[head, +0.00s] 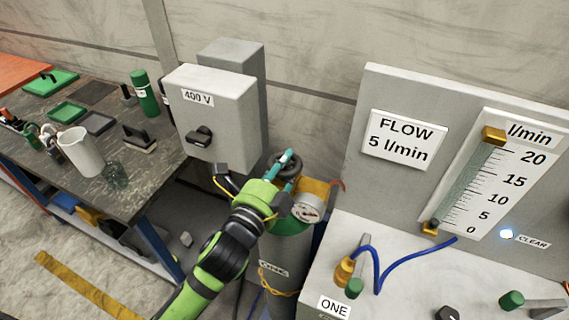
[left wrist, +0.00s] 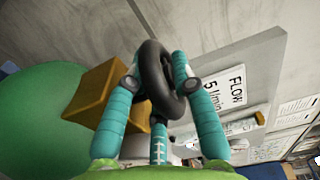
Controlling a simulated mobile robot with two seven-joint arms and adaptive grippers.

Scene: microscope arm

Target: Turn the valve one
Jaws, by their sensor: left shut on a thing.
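A black handwheel (head: 275,162) sits on a brass block (head: 318,189) atop a green gas cylinder (head: 294,246). My left gripper (head: 285,172), with teal fingers, is shut on the handwheel. In the left wrist view the handwheel (left wrist: 151,61) is a black ring between the fingers of my left gripper (left wrist: 156,84). A sign reading ONE (head: 334,306) is on the white bench by a brass fitting (head: 344,271) with a grey lever and a green knob (head: 354,288). My right gripper is not in view.
A round gauge (head: 307,208) is beside the gripper. A grey 400 V box (head: 232,105) stands close behind. The flow scale (head: 495,180) and the FLOW 5 l/min sign (head: 403,138) are at right. A cluttered workbench (head: 110,190) is at left.

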